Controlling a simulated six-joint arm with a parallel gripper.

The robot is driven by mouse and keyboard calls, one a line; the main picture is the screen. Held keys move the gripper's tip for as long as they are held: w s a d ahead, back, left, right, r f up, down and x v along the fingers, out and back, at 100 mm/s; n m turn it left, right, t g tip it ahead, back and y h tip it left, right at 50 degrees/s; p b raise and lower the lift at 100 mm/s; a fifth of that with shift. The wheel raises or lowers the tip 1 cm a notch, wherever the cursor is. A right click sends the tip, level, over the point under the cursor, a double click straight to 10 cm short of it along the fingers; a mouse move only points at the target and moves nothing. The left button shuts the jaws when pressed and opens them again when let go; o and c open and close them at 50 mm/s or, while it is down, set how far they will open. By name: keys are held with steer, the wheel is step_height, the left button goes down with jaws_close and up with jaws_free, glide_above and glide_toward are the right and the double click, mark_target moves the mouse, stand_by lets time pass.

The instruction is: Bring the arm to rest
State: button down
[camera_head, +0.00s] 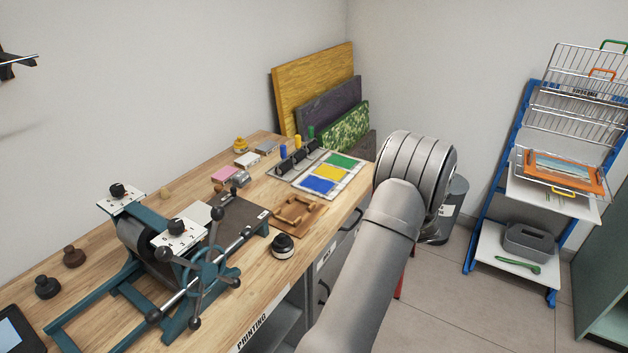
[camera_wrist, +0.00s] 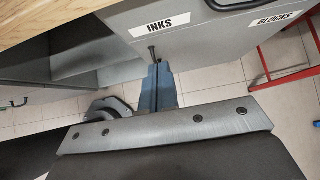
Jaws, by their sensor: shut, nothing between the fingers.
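My gripper (camera_wrist: 158,68) shows in the wrist view, its narrow dark fingers together and nothing between them. It is in front of the grey cabinet under the workbench, near a drawer front (camera_wrist: 188,35) labelled INKS. I cannot tell whether it touches the cabinet. In the head view my grey arm rises from the bottom centre and bends at a large ribbed joint beside the bench's right end. My gripper is not visible in the head view.
A blue rack (camera_head: 484,215) with wire shelves stands right. A grey bin (camera_head: 452,205) is behind my arm. A red frame (camera_wrist: 285,78) is near the drawers. Tiled floor (camera_head: 470,315) is open.

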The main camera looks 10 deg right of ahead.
steer(key=shift+w+a+r+x, duration=0.2)
steer(key=shift+r+x, duration=0.1)
steer(key=shift+x, duration=1.8)
steer(key=shift+w+a+r+x, duration=0.2)
steer(key=shift+r+x, duration=0.05)
steer(key=shift+x, duration=1.85)
steer(key=shift+w+a+r+x, duration=0.2)
steer(key=shift+r+x, duration=0.1)
steer(key=shift+x, duration=1.8)
